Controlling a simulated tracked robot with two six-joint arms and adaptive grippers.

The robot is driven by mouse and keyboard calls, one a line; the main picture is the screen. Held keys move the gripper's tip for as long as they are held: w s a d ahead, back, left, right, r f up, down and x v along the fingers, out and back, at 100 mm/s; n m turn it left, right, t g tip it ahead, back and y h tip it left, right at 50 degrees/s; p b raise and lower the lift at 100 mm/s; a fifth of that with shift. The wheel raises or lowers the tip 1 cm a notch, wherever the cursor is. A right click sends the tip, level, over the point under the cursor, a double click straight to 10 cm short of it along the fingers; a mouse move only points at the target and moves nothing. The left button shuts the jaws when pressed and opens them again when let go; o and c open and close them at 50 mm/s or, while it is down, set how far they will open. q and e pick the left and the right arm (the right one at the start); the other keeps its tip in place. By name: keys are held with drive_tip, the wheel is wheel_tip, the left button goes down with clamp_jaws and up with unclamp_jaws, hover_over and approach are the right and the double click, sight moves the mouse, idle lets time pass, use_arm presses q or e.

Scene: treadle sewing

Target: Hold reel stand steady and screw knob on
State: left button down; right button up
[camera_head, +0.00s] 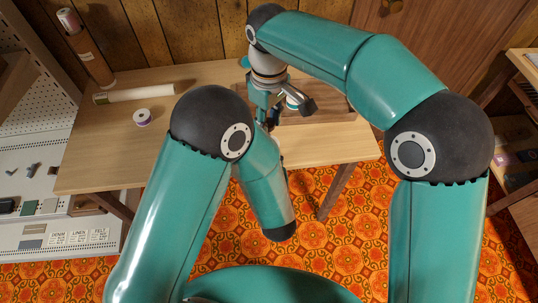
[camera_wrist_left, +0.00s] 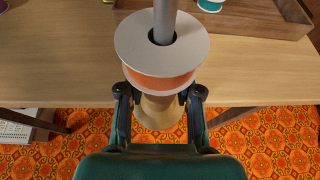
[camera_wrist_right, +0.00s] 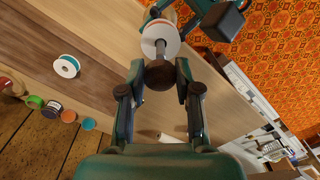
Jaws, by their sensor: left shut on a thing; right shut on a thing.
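The reel stand shows in the left wrist view with a pale wooden foot (camera_wrist_left: 158,112), a reel with a grey flange and orange winding (camera_wrist_left: 160,75), and a grey spindle (camera_wrist_left: 164,22). My left gripper (camera_wrist_left: 160,100) is shut on the wooden foot, below the reel. In the right wrist view the dark brown knob (camera_wrist_right: 160,76) is at the end of the spindle (camera_wrist_right: 161,50), in line with it. My right gripper (camera_wrist_right: 160,82) is shut on the knob. In the head view my right gripper (camera_head: 266,112) points down; arm links largely hide the stand. Thread engagement cannot be seen.
The wooden table (camera_head: 190,85) carries a white-purple spool (camera_head: 142,117), a pale roll (camera_head: 135,93) and a wooden tray (camera_wrist_left: 245,18). Several coloured spools, including a green one (camera_wrist_right: 34,102), stand along one side. The table's left part is mostly clear.

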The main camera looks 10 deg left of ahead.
drive_tip(key=shift+s+r, duration=0.1)
drive_tip(key=shift+r, duration=0.05)
idle(0.5)
drive_tip(key=shift+f, duration=0.95)
drive_tip(key=shift+f, duration=0.6)
